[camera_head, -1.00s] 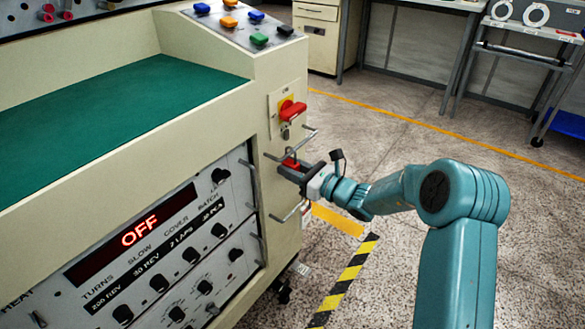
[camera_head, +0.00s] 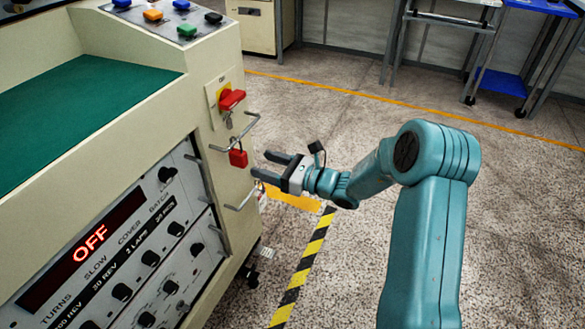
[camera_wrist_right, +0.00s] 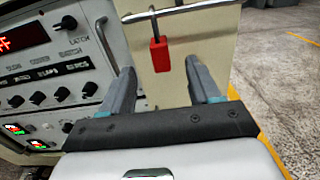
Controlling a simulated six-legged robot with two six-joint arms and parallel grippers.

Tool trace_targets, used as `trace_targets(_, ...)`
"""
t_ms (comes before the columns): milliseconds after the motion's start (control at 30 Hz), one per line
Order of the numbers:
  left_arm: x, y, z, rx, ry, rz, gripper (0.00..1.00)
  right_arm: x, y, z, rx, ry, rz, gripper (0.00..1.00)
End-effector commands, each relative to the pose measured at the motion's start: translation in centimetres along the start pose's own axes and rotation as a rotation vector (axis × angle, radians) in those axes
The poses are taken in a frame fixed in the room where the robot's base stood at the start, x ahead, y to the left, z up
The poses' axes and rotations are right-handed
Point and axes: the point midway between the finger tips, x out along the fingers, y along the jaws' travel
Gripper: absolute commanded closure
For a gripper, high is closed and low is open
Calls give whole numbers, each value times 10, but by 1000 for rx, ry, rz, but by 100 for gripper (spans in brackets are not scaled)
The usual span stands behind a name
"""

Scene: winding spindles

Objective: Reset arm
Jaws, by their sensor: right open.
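My right gripper (camera_head: 268,169) is open and empty, a short way to the right of the cream machine's end panel (camera_head: 221,147). A red padlock (camera_head: 238,158) hangs from a metal handle bar (camera_head: 246,130) on that panel, apart from my fingers. In the right wrist view the padlock (camera_wrist_right: 160,54) hangs ahead, between and beyond the two open fingertips (camera_wrist_right: 163,82). A red rotary switch (camera_head: 231,99) on a yellow plate sits above it. The display (camera_head: 85,250) reads OFF in red. My left gripper is not in view.
The control panel with black knobs (camera_head: 150,258) and handle bars is close on the left. Coloured buttons (camera_head: 187,30) are on top. Open speckled floor lies to the right, with yellow-black tape (camera_head: 302,266). Benches and a blue-shelved cart (camera_head: 503,84) stand at the back.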

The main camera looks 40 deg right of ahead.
Motion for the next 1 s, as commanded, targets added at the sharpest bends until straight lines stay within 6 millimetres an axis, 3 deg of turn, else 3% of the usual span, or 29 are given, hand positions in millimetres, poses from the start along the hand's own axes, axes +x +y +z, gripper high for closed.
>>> trace_targets(100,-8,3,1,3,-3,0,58,-32,-1,3,1,1,-4,38)
trace_targets(300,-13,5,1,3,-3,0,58,-67,-1,1,-1,0,-2,38)
trace_targets(500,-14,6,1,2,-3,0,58,-80,0,0,-1,-1,1,38)
trace_targets(733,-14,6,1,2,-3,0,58,-77,6,-5,1,17,21,38)
trace_targets(867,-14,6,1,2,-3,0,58,-64,48,-41,-4,137,157,38)
trace_targets(1000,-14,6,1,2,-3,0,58,-62,136,-110,-88,378,465,38)
